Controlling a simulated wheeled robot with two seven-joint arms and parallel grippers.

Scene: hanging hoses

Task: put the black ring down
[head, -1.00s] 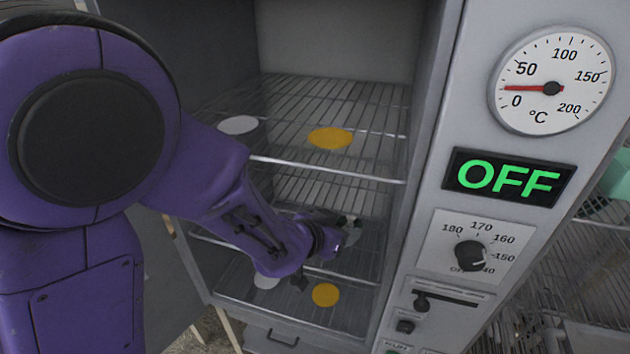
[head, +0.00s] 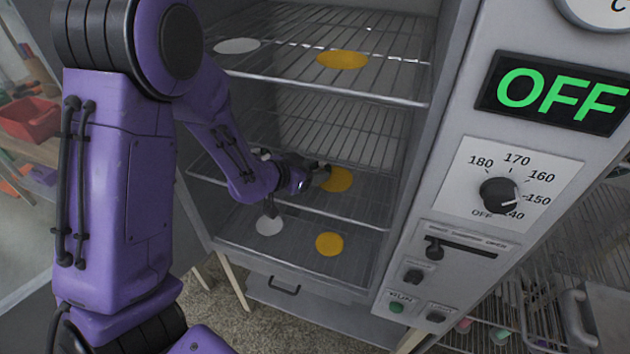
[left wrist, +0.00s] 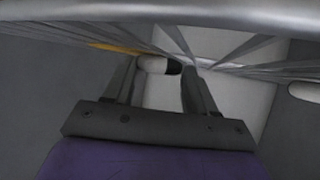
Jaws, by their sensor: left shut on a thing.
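My left gripper (head: 316,178) reaches into the open oven cabinet, under the top shelf and over the middle wire shelf (head: 370,193). It is beside and partly in front of the orange disc (head: 338,180) on that shelf. In the left wrist view its two fingers (left wrist: 160,72) are close together, with a small black piece (left wrist: 174,67) between the tips, probably part of the black ring. A pale rounded shape (left wrist: 152,64) shows beside it. The ring's full outline is hidden, and I cannot tell whether it touches the shelf. My right gripper is not in view.
The top shelf (head: 390,85) bears a white disc (head: 237,46) and an orange disc (head: 342,60). The bottom shelf bears a white disc (head: 269,225) and an orange disc (head: 329,244). The control panel (head: 500,170) reads OFF, right of the opening.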

